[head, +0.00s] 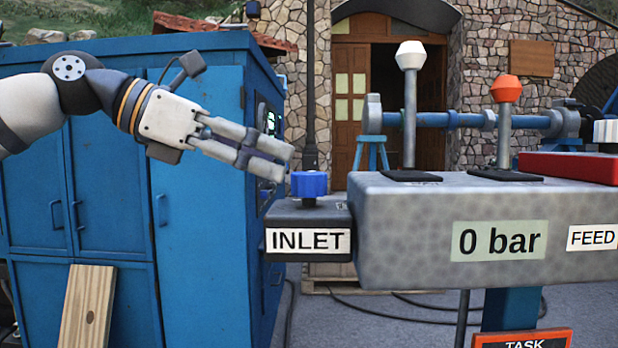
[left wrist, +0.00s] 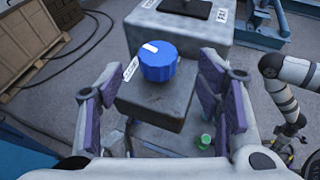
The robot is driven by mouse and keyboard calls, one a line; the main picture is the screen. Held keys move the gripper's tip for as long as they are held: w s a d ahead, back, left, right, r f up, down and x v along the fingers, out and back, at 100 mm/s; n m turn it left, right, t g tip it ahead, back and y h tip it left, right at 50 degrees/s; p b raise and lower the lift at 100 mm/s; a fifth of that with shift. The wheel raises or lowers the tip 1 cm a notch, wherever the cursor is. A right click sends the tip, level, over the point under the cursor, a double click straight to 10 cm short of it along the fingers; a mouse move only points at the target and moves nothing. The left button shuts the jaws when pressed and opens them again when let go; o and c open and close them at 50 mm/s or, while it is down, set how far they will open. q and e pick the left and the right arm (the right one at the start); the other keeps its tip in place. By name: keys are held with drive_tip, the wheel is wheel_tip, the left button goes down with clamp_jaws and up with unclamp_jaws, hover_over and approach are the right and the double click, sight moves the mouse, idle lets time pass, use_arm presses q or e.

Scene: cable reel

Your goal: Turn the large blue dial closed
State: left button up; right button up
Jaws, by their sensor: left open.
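The large blue dial (head: 309,184) sits on top of the dark inlet block (head: 307,214), at the left end of the grey console. My left gripper (head: 288,165) is just left of the dial and slightly above it, its fingers pointing right and down toward it. In the left wrist view the dial (left wrist: 158,61) shows a white mark on its top and lies ahead between the two open fingers (left wrist: 166,98), apart from them. The fingers hold nothing. My right gripper does not show clearly in either view.
A grey console (head: 480,235) reading 0 bar carries a white-knobbed lever (head: 410,100) and an orange-knobbed lever (head: 505,120). A blue cabinet (head: 205,190) stands behind my left arm. A wooden plank (head: 88,310) leans against it. A green bottle-like object (left wrist: 205,140) is on the ground.

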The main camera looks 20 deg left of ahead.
sight(304, 173)
use_arm(q)
drive_tip(key=x, duration=0.7)
drive_tip(key=shift+a+f, duration=0.1)
drive_tip(key=c, duration=1.2)
drive_tip(key=s+r+n+t+y+p, duration=0.1)
drive_tip(key=p, duration=0.2)
drive_tip(key=shift+r+n+t+y, duration=0.3)
drive_tip(key=shift+r+n+t, duration=0.05)
drive_tip(key=shift+n+t, duration=0.05)
drive_tip(key=shift+w+f+n+t+y+p, duration=0.35)
drive_tip(key=shift+w+f+n, duration=0.2)
drive_tip(key=shift+f, duration=0.2)
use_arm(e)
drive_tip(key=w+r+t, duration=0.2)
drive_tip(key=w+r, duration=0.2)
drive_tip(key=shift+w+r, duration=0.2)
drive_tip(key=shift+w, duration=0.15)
